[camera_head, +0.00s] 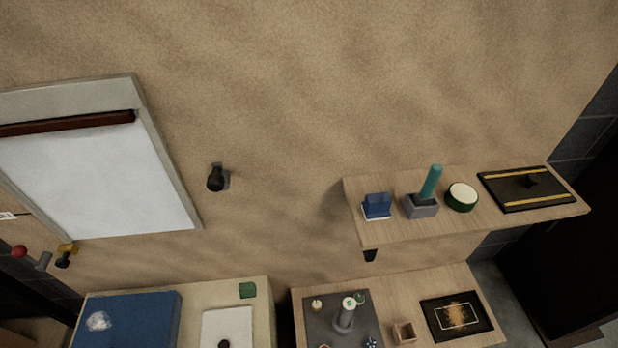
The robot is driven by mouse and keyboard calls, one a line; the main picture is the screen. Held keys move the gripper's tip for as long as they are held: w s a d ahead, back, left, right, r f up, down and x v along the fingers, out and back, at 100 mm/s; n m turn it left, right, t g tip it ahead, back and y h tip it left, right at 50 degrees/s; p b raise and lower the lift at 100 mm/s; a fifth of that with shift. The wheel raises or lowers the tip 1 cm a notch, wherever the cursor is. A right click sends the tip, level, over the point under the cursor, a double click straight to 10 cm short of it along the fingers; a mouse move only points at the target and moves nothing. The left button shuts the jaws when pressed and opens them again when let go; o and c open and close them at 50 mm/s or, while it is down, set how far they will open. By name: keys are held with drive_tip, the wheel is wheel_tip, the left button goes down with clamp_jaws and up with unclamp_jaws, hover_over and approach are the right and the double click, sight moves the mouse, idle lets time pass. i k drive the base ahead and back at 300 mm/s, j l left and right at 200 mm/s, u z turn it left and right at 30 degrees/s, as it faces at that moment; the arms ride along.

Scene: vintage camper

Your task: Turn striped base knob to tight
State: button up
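A flat black base (498,194) with two yellow stripes lies at the right end of the upper wooden shelf. A small dark knob (532,181) stands on it, between the stripes. This looks like the striped base knob. The knob is dark on dark and small, so I cannot read its turn position or any marks. My gripper is not in view, and nothing touches the knob.
Left of the base on the shelf (400,233) are a round green-rimmed dish (462,197), a grey block with a teal stick (431,183) and a blue item (377,206). Below is a counter (410,302) with a dark mat (318,328). A black wall fitting (215,178) sticks out.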

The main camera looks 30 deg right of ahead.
sight(359, 297)
drive_tip(key=k+l, duration=0.15)
drive_tip(key=k, duration=0.35)
drive_tip(key=k+l+z, duration=0.1)
drive_tip(key=k, duration=0.4)
